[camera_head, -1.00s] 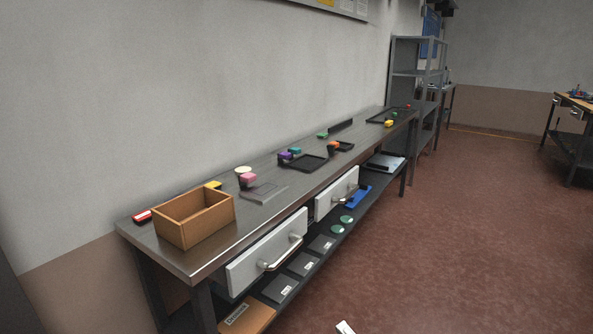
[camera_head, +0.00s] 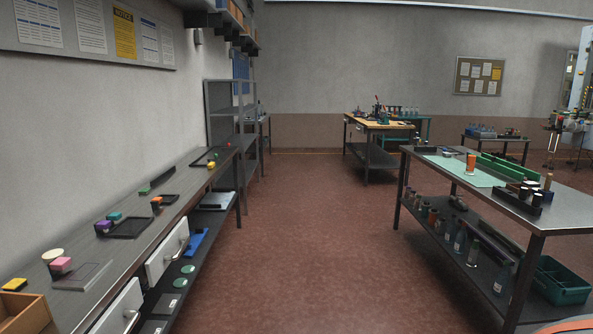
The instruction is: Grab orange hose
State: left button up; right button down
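I cannot make out an orange hose for certain in the head view. An orange upright cylinder (camera_head: 471,163) stands on the right-hand table (camera_head: 565,203), at the edge of a pale green mat (camera_head: 455,172). It is too small to tell what it is. A grey shape with an orange edge (camera_head: 568,325) is cut off at the lower right corner, and I cannot tell what it is. Neither of my grippers is in view.
A long metal bench (camera_head: 130,248) with drawers and small coloured objects runs along the left wall. A teal crate (camera_head: 562,280) sits on the right table's lower shelf. A wooden-topped workbench (camera_head: 378,123) stands at the back. The red floor (camera_head: 300,230) between them is clear.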

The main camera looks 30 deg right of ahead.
aim_at(472, 159)
jog(key=z, duration=2.15)
jog(key=i+j+u, duration=0.25)
jog(key=i, duration=0.35)
jog(key=i+u, duration=0.25)
jog(key=i, duration=1.8)
jog(key=i+j+z, duration=0.15)
jog(key=i+z, duration=0.25)
jog(key=i, duration=0.15)
jog(key=i+j+z, duration=0.55)
jog(key=z, duration=0.25)
jog(key=i+j+z, duration=0.25)
jog(key=z, duration=0.15)
jog(key=i+j+z, duration=0.2)
jog(key=z, duration=0.2)
jog(key=i+j+z, duration=0.1)
jog(key=j+z, duration=0.3)
jog(key=i+j+z, duration=0.1)
jog(key=j+z, duration=0.3)
